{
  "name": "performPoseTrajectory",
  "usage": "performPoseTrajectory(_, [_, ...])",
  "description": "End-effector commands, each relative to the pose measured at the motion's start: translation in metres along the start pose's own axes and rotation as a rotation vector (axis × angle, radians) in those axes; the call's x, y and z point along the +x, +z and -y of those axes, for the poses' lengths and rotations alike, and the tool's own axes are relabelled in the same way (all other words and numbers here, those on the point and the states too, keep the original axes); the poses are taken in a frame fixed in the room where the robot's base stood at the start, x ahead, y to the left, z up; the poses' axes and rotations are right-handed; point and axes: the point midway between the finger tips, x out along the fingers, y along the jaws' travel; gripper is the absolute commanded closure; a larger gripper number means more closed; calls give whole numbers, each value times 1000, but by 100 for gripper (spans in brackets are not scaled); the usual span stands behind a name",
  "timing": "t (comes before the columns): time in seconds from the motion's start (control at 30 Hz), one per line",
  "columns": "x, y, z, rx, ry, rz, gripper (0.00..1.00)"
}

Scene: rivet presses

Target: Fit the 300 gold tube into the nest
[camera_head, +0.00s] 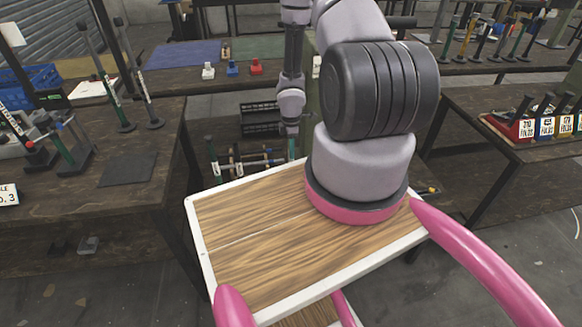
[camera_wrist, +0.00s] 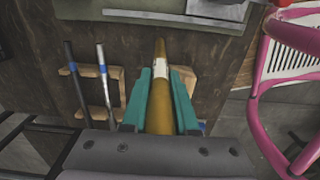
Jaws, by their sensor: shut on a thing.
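The gold tube (camera_wrist: 158,97) is in the wrist view, between the two teal fingers of my gripper (camera_wrist: 160,85). The gripper is shut on it. The tube points away from the wrist, and its far end lies over a dark wooden surface. A white label wraps it near that end; the writing is too small to read. In the head view my gripper (camera_head: 291,148) hangs low beyond my arm, and the tube cannot be made out there. I cannot tell for certain which thing is the nest.
In the wrist view, a dark rod (camera_wrist: 75,78) and a silver rod (camera_wrist: 103,75) with blue bands sit in pale wooden holders beside the tube. The head view shows a left bench (camera_head: 150,115) with presses and tubes, and a right bench (camera_head: 470,115) with labelled colored blocks.

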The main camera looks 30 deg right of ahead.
Motion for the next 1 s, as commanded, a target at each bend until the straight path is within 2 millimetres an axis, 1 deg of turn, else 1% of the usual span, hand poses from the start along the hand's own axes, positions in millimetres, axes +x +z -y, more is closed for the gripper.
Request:
performPoseTrajectory(0.67, [-2, 0, 0, 1, 1, 0, 100])
performPoseTrajectory(0.87, [-12, 0, -1, 3, 2, -1, 100])
performPoseTrajectory(1.0, [-25, 1, -1, 4, 2, -1, 100])
